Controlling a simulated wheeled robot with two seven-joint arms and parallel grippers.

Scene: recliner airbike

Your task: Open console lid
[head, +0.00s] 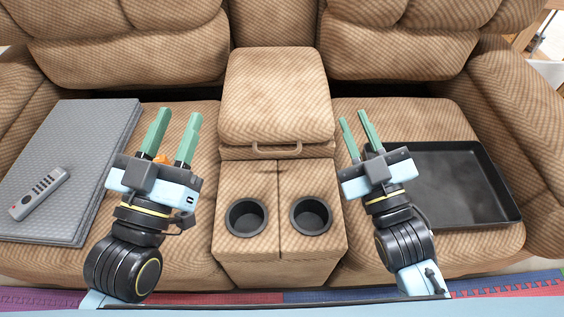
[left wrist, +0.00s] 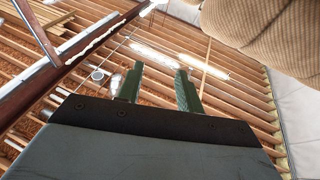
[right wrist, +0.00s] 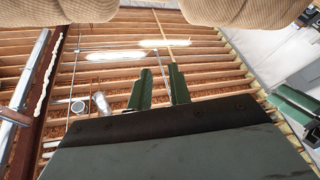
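The console lid (head: 274,95) is a tan padded cushion in the middle of the recliner sofa. It lies flat and shut on the console, with a tan handle (head: 277,150) along its front edge. My left gripper (head: 171,138) is over the left seat, left of the lid and apart from it. Its green fingers are spread with nothing between them, also in the left wrist view (left wrist: 158,88). My right gripper (head: 357,132) is over the right seat, just right of the lid. Its fingers are apart and empty, also in the right wrist view (right wrist: 158,88).
Two dark cup holders (head: 246,217) and (head: 310,216) sit in the console front. A grey folded mat (head: 95,140) with a remote (head: 40,194) lies on the left seat. A black tray (head: 462,185) lies on the right seat. A small orange thing (head: 163,159) shows behind my left gripper.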

